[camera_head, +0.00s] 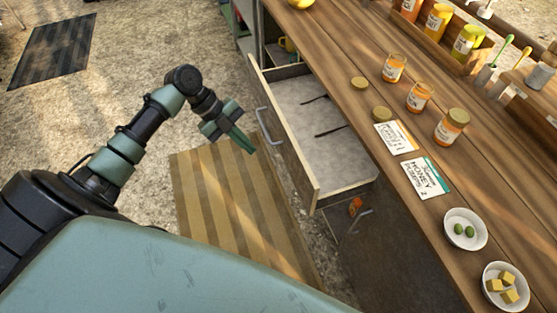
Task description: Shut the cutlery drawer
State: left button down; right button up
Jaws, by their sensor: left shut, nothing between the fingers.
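The cutlery drawer (286,148) stands open under the wooden counter, pulled out toward the left. It has a wooden front with a grey bar handle (263,126). Two thin dark utensils (328,131) lie on its pale floor. My left gripper (248,148) is shut and empty, with green fingertips pointing down and right. In the picture its tips are just left of the drawer front and handle. I cannot tell whether they touch it. My right gripper is not in view.
The counter (371,78) holds several jars (420,97), paper labels (426,177) and two white bowls (466,229) near its edge. A striped mat (214,192) lies on the ground, and open ground is at the left.

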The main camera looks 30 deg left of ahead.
pick_arm(q)
jog(key=shift+m, duration=0.7)
jog(key=w+d+f, duration=0.1)
jog(key=d+f, duration=0.1)
jog(key=d, duration=0.1)
jog(key=w+d+f+p, duration=0.1)
jog(key=d+f, duration=0.1)
jog(key=d, duration=0.1)
jog(key=w+d+f+p, duration=0.1)
jog(key=d+f, duration=0.1)
jog(key=d, duration=0.1)
jog(key=shift+w, duration=0.3)
